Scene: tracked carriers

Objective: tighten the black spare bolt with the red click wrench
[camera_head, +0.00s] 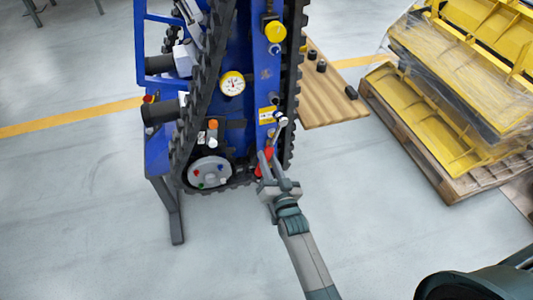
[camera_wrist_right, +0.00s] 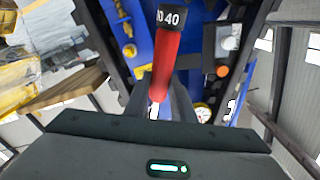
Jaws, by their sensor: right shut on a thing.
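The red click wrench (camera_head: 267,157) is in my right gripper (camera_head: 268,168), which is shut on its handle. Its silver head end points up towards the blue machine's right-hand post, by a small yellow label. In the right wrist view, the red handle (camera_wrist_right: 165,62) stands between the fingers (camera_wrist_right: 158,108), with a black collar marked 40 on it. I cannot make out the black spare bolt for certain; the area around the wrench head is small and cluttered. Whether the head touches a bolt cannot be told. My left gripper is not in the head view.
The blue tracked carrier (camera_head: 155,145) stands upright with black tracks on both sides. A grey disc (camera_head: 210,172) with coloured bolts and a dial gauge (camera_head: 232,83) are on it. A wooden board (camera_head: 335,107) with small black parts and a pallet (camera_head: 405,130) of yellow parts lie right.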

